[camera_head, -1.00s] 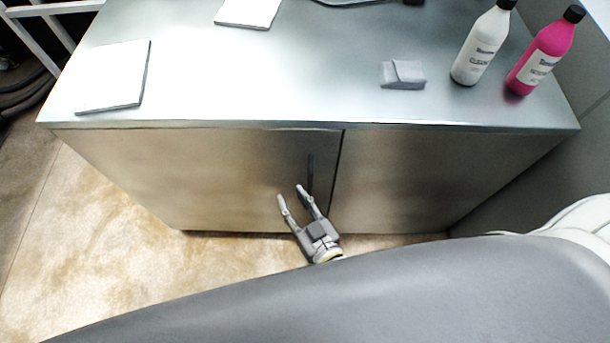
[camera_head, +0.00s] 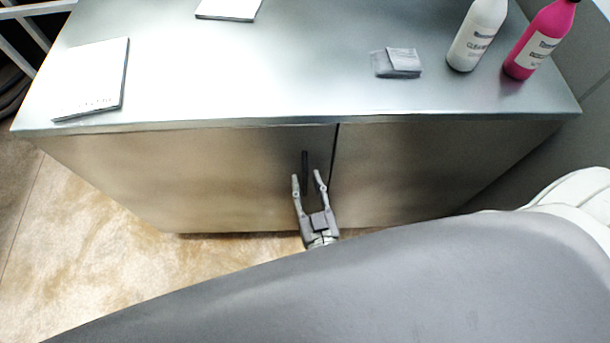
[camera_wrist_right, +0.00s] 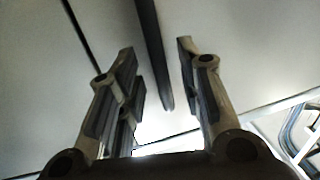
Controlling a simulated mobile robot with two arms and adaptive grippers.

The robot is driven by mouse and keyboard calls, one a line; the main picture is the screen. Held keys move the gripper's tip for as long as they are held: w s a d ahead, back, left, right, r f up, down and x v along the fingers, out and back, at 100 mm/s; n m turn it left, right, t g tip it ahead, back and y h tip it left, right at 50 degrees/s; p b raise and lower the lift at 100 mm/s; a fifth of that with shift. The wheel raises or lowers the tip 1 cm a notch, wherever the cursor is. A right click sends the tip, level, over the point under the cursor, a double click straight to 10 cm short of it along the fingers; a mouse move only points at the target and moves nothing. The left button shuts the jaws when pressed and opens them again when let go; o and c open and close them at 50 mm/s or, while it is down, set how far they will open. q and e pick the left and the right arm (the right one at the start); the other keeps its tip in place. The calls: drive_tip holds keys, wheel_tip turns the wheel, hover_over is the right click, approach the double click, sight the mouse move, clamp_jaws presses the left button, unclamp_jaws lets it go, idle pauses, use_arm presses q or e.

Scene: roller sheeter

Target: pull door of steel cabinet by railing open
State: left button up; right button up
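The steel cabinet (camera_head: 170,175) has two doors that meet at a dark vertical seam; both look shut. A dark vertical railing (camera_head: 305,160) is on the left door, just left of the seam. My right gripper (camera_head: 308,180) is open in front of that door, its two fingers on either side of the railing's lower part. In the right wrist view the railing (camera_wrist_right: 153,60) runs down between the open fingers of the gripper (camera_wrist_right: 157,75), nearer neither clearly touching. Whether the fingers touch it I cannot tell. My left gripper is not in view.
On the cabinet's steel top (camera_head: 240,85) are a white booklet (camera_head: 95,78), another booklet (camera_head: 228,8), a folded grey cloth (camera_head: 398,62), a white bottle (camera_head: 477,35) and a pink bottle (camera_head: 540,40). Bare floor (camera_head: 90,240) lies at the front left.

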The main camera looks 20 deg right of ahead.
drive_tip(key=shift+w+d, duration=0.1)
drive_tip(key=shift+w, duration=1)
clamp_jaws()
